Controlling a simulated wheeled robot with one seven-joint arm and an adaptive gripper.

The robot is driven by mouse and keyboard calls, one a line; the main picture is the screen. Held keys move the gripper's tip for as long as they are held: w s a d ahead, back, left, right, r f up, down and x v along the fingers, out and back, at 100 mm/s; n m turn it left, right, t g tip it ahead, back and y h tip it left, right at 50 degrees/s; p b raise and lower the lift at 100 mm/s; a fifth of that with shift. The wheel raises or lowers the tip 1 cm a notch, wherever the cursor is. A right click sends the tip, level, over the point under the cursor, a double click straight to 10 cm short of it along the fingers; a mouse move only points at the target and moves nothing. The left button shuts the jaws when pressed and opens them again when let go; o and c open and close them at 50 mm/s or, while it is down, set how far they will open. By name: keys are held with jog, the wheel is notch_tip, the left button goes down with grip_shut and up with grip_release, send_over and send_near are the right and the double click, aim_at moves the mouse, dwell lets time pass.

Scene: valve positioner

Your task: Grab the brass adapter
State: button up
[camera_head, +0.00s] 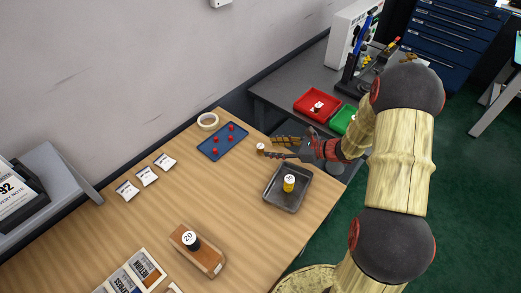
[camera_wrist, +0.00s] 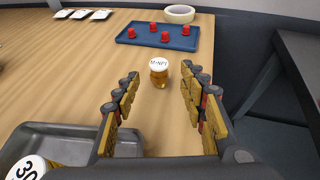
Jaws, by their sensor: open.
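A small brass adapter (camera_head: 261,148) with a white top stands upright on the wooden table near its right edge. In the wrist view the brass adapter (camera_wrist: 159,76) shows an amber body, and its top reads "M-NPT". My gripper (camera_head: 273,148) is open and low over the table, reaching in from the right. In the wrist view my gripper (camera_wrist: 160,78) has one finger on each side of the adapter's line. The adapter appears just off the fingertips, with gaps to both; I see no contact.
A dark metal tray (camera_head: 274,200) holds a yellow cylinder (camera_head: 289,184) marked 30, close below my gripper. A blue tray (camera_head: 212,151) with several red pieces and a tape roll (camera_head: 207,121) lie beyond. A wooden block (camera_head: 207,258) holds a piece marked 20. Red (camera_head: 300,101) and green bins stand on the grey bench.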

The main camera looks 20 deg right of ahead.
aim_at(261, 146)
jog(key=b+x, duration=0.2)
jog(key=x, duration=0.4)
jog(key=shift+a, duration=0.15)
jog(key=shift+r, duration=0.1)
jog(key=shift+c, duration=1.1)
jog(key=c, duration=0.7)
grip_shut()
